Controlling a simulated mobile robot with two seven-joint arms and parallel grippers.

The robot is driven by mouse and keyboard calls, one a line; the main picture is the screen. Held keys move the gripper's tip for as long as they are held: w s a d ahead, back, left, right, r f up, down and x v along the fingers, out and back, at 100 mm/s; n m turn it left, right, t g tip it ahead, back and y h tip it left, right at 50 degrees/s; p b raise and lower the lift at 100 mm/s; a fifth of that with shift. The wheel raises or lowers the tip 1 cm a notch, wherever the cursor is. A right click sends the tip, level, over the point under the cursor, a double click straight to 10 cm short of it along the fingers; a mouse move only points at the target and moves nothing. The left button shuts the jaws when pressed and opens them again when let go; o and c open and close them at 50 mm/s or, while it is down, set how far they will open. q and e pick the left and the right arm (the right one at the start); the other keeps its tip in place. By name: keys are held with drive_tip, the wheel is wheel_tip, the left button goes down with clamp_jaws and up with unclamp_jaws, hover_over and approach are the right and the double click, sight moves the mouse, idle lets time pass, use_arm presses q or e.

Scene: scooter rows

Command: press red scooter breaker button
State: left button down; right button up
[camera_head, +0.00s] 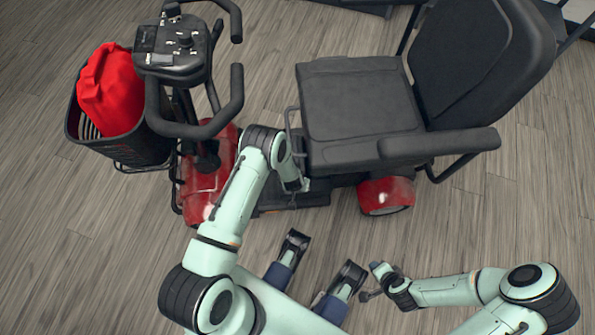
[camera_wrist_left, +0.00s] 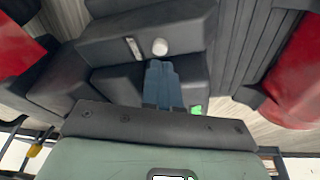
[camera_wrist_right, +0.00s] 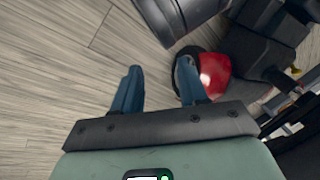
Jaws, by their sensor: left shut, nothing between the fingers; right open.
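The red scooter (camera_head: 207,185) stands across the upper part of the head view, with a black seat (camera_head: 360,105) and a red rear fender (camera_head: 386,194). In the left wrist view a small pale round button (camera_wrist_left: 160,46) sits on a dark box face under the seat area. My left gripper (camera_head: 300,186) is beside the scooter below the seat's front edge. Its blue fingertips (camera_wrist_left: 161,66) are shut and empty, right by the button; I cannot tell whether they touch it. My right gripper (camera_head: 371,283) is open and empty above the floor, seen also in the right wrist view (camera_wrist_right: 158,78).
The black handlebar (camera_head: 236,95) and a front basket (camera_head: 84,125) holding a red bag (camera_head: 110,90) are at the left. The armrest (camera_head: 440,142) juts out above the rear fender. Wooden floor (camera_head: 110,250) is clear at lower left.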

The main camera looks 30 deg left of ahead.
use_arm(q)
drive_tip(key=x, duration=0.2)
drive_tip(key=shift+f+b, duration=0.4)
drive_tip(key=shift+w+f, duration=0.2)
drive_tip(key=shift+f, duration=0.25)
use_arm(e)
drive_tip(key=shift+w+d+f, duration=0.2)
drive_tip(key=shift+d+f, duration=0.1)
drive_tip(key=shift+f, duration=0.2)
drive_tip(key=shift+w+d+f, duration=0.15)
drive_tip(key=shift+d+f, duration=0.1)
drive_tip(key=shift+f, duration=0.2)
